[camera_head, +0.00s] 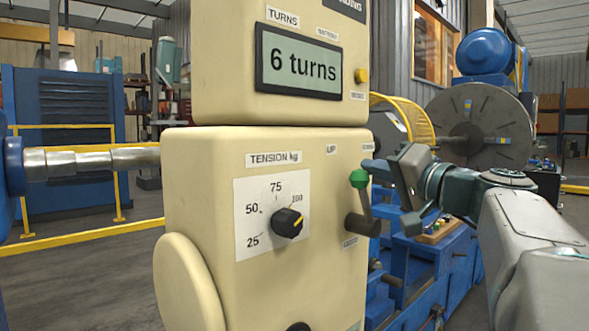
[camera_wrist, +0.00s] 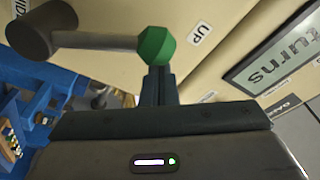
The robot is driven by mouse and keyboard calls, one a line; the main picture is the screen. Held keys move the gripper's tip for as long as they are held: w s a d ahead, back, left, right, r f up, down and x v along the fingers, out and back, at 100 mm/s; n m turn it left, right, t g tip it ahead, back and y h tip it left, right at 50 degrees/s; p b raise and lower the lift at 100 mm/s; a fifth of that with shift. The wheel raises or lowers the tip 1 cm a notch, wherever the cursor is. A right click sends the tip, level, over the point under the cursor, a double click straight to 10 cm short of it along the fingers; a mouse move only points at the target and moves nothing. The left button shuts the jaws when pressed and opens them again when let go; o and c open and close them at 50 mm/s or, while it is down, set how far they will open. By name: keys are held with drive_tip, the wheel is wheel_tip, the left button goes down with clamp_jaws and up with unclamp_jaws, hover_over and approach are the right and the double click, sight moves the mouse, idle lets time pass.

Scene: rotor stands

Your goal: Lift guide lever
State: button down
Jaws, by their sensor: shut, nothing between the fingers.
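The guide lever (camera_head: 365,205) is a grey arm on a dark round hub on the right face of the cream control box (camera_head: 200,165). Its green knob (camera_head: 358,179) points upward from the hub. In the wrist view the lever (camera_wrist: 95,40) runs from the dark hub at upper left to the green knob (camera_wrist: 156,45). My gripper (camera_head: 370,165) is shut and empty, its fingertips just beside and slightly above the knob. In the wrist view the shut fingertips (camera_wrist: 159,72) end right at the knob; I cannot tell if they touch it.
A display (camera_head: 298,64) reads "6 turns" above the box. A black tension dial (camera_head: 287,222) sits on the front face. An "UP" label (camera_wrist: 201,30) is near the knob. Blue machinery (camera_head: 425,260) stands behind my arm, with a large grey disc (camera_head: 485,125) farther back.

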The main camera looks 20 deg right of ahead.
drive_tip(key=s+d, duration=0.5)
drive_tip(key=s, duration=0.2)
drive_tip(key=shift+s+d+r+p, duration=0.15)
drive_tip(key=shift+s+r+p, duration=0.2)
drive_tip(key=shift+s+r, duration=0.1)
drive_tip(key=shift+w, duration=0.1)
drive_tip(key=w+a+f+n+g+y+p, duration=0.1)
drive_tip(key=w+a+f+g+p, duration=0.3)
drive_tip(key=a+f+g+p, duration=0.75)
drive_tip(key=s+a+f+n+g+h+p, duration=0.4)
drive_tip(key=s+a+f+n+h+p, duration=0.2)
drive_tip(key=s+a+f, duration=0.4)
wheel_tip(320, 180, down, 2)
drive_tip(key=shift+a+f+p, duration=0.15)
drive_tip(key=shift+a+p, duration=0.15)
drive_tip(key=shift+a, duration=0.6)
